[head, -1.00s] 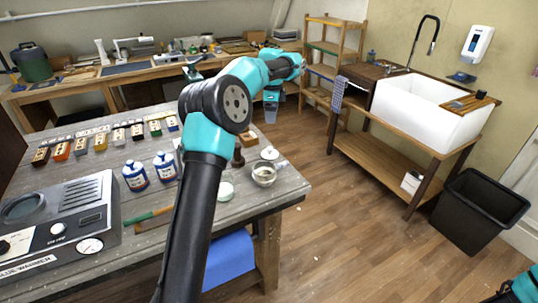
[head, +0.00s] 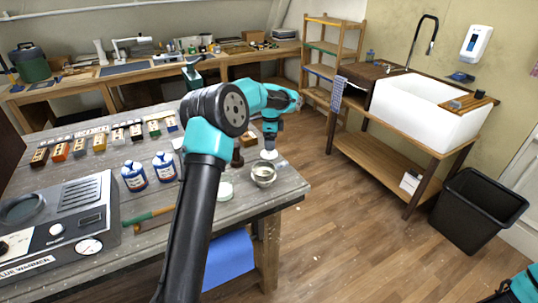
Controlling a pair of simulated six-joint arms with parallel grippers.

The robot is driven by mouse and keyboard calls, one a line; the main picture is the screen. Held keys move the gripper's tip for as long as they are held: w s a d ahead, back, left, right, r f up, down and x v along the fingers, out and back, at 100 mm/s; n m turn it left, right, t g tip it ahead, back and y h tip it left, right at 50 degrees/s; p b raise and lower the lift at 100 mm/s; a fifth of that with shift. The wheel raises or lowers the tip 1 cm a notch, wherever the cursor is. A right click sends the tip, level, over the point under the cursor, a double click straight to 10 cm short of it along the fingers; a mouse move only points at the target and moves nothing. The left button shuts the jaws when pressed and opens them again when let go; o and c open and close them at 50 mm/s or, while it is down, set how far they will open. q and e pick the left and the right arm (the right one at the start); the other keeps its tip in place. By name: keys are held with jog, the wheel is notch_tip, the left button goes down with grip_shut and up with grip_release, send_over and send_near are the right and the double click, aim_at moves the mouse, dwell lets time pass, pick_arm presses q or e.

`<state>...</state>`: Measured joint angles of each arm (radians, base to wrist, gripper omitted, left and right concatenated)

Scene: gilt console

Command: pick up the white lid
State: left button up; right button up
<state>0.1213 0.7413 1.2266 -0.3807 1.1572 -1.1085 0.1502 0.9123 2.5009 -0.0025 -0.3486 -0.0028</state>
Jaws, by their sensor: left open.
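The white lid (head: 269,155) lies on the grey wooden workbench (head: 290,190) near its right edge, just behind a small glass jar (head: 263,174). My left gripper (head: 269,148) points down directly over the lid, with its tips at or just above the lid's top. The left gripper is open; its fingers are small here, and I cannot tell whether they touch the lid. My right gripper is not in view.
A pale green round piece (head: 225,190) lies left of the jar. Two blue-labelled bottles (head: 164,167) and a glue warmer (head: 60,225) stand further left. A dark wooden object (head: 237,157) is close to the gripper's left. The bench ends just right of the jar.

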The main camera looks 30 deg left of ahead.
aim_at(265, 154)
pick_arm(q)
jog(key=shift+f, duration=0.25)
jog(key=shift+s+f, duration=0.15)
jog(key=shift+f, duration=1.1)
jog(key=shift+s+f, duration=0.15)
jog(key=shift+f, duration=1.1)
jog(key=shift+c, duration=0.3)
jog(key=c, duration=0.6)
